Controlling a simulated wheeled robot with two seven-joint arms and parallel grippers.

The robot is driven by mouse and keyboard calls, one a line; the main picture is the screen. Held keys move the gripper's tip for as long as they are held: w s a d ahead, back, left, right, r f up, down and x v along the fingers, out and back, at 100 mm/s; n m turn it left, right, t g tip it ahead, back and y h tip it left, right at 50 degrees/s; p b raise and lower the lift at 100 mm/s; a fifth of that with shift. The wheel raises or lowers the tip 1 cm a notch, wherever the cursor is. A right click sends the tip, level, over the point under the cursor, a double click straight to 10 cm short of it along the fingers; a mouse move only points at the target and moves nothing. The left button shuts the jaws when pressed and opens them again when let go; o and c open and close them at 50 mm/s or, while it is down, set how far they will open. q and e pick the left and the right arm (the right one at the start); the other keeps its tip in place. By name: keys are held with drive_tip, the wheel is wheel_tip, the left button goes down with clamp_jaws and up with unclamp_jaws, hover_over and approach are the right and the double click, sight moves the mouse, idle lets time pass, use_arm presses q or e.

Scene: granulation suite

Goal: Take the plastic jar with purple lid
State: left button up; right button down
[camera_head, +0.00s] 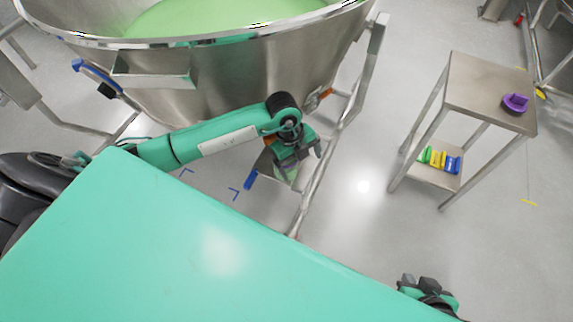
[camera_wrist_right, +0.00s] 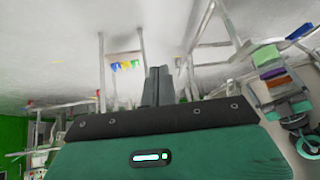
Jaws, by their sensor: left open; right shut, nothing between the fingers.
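A round purple lid (camera_head: 515,103) shows on top of the small steel table at the right in the head view; seen from above, the jar body under it is mostly hidden. My left gripper (camera_head: 289,170) is beside the large steel vessel, well left of that table, open and pointing down. A pale green patch shows at its fingers; I cannot tell what it is. Part of my right arm (camera_head: 430,290) shows at the bottom right edge of the head view. In the right wrist view my right gripper (camera_wrist_right: 158,85) has its fingers together, with nothing between them.
The steel table (camera_head: 470,80) has a lower shelf with green, yellow and blue items (camera_head: 440,159). A large steel vessel (camera_head: 230,85) with green contents stands on a tubular frame (camera_head: 335,140) at upper left. Open grey floor lies between frame and table.

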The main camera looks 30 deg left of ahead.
use_arm(q)
drive_tip(key=a+f+y, duration=0.1)
drive_tip(key=a+f, duration=0.1)
drive_tip(key=w+a+f+n+y+b, duration=0.1)
drive_tip(key=f, duration=0.1)
drive_tip(key=w+a+f+y, duration=0.1)
drive_tip(key=a+f, duration=0.1)
drive_tip(key=shift+a+f+b, duration=0.2)
drive_tip(key=shift+a+b, duration=0.1)
drive_tip(key=shift+a, duration=0.05)
drive_tip(key=shift+f, duration=0.6)
drive_tip(key=c, duration=1.2)
use_arm(e)
drive_tip(key=a, duration=0.1)
drive_tip(key=w+a+t+y, duration=0.1)
drive_tip(key=a+t, duration=0.1)
drive_tip(key=shift+w+a+y, duration=0.25)
drive_tip(key=shift+w+y, duration=0.05)
drive_tip(key=shift+w, duration=0.05)
